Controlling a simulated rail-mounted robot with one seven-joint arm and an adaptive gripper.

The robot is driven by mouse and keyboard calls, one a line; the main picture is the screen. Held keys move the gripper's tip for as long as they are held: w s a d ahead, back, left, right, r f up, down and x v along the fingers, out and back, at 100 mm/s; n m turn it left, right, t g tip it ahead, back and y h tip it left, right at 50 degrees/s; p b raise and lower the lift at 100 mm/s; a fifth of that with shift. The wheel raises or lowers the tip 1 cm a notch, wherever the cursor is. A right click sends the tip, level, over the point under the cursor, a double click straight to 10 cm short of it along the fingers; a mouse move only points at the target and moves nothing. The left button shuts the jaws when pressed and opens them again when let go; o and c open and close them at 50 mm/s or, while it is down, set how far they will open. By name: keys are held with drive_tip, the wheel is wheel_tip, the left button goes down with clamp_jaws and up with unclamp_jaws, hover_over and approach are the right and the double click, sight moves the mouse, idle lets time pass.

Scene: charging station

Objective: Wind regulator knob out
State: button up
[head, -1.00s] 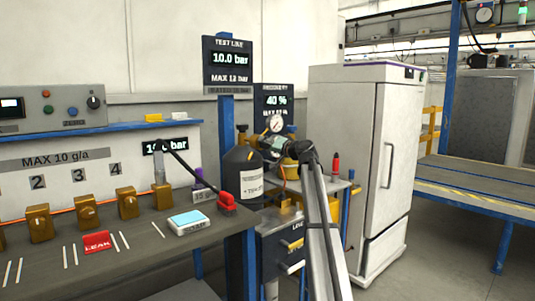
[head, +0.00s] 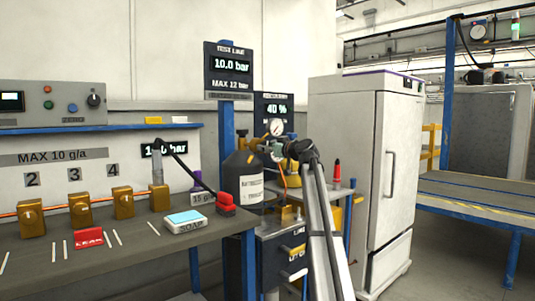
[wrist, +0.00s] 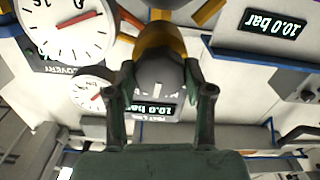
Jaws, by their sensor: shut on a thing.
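The regulator knob (wrist: 160,76) is a grey, rounded knob with a white mark. It sits on the brass regulator body (wrist: 160,42) in the wrist view. My gripper (wrist: 160,88) has one finger on each side of the knob and is shut on it. In the head view my gripper (head: 292,150) is at the regulator, right of the dark gas cylinder (head: 241,172); the knob is mostly hidden there. A round white gauge (head: 276,127) stands just above. The test line display (head: 230,66) reads 10.0 bar, with MAX 12 bar below.
A recovery display (head: 273,106) reads 40 %. A workbench (head: 130,245) at left carries several brass valves, a red LEAK tag (head: 89,238) and a soap box (head: 186,221). A white cabinet (head: 350,130) stands right of my arm. Open floor lies at lower right.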

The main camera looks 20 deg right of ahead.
drive_tip(key=shift+w+r+n+b, duration=0.15)
drive_tip(key=shift+n+b, duration=0.2)
drive_tip(key=shift+n, duration=0.25)
drive_tip(key=o, duration=1.2)
drive_tip(key=shift+c, duration=0.2)
drive_tip(key=v, duration=1.2)
